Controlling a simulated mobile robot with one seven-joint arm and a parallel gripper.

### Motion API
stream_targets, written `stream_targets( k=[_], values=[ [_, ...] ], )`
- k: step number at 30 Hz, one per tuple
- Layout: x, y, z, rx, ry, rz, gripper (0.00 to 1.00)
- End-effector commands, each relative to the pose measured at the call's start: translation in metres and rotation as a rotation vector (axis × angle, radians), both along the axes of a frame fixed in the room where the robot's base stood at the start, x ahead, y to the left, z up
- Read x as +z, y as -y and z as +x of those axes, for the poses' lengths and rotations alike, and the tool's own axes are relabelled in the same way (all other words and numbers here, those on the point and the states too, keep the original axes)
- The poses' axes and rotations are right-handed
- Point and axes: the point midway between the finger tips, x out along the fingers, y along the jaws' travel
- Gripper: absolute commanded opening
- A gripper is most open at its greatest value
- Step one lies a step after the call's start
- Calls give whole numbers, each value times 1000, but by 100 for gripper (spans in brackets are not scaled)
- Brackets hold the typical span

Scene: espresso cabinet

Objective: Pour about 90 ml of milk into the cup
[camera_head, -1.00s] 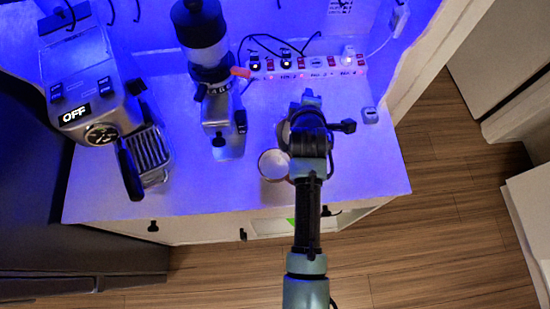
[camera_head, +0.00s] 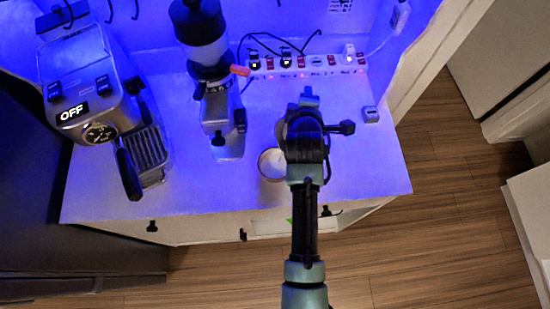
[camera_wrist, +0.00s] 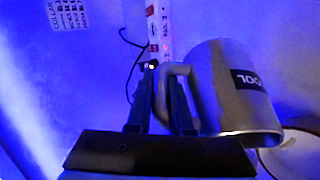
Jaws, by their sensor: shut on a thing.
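My gripper (camera_wrist: 160,105) is shut on the handle of a grey metal pitcher (camera_wrist: 235,90) with a dark label. The wrist view is rolled against the room, and in it the pitcher lies strongly tipped, with its wide end toward the cup. In the head view my gripper (camera_head: 308,105) and wrist hide most of the pitcher (camera_head: 281,130). The round cup (camera_head: 264,164) stands on the cabinet top just left of my wrist. It also shows in the wrist view (camera_wrist: 300,152), partly behind the pitcher. The cup looks pale inside; I cannot tell the milk level or see a stream.
An espresso machine (camera_head: 90,90) with an OFF display stands at the left. A grinder (camera_head: 205,50) stands left of the cup. A power strip (camera_head: 325,65) with cables lies along the back.

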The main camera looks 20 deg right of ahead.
Motion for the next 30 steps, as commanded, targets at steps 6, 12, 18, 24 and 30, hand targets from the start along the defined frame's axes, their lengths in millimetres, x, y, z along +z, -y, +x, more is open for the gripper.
stream_targets(
  k=[6, 12, 18, 24, 30],
  values=[
    [2, -1, 0, 0, 8, -11, 0],
    [3, -2, -1, 1, 14, -23, 0],
    [5, -3, -1, 1, 23, -34, 0],
    [6, -4, -2, 1, 31, -46, 0],
    [8, -5, -3, 1, 39, -56, 0]
  ],
)
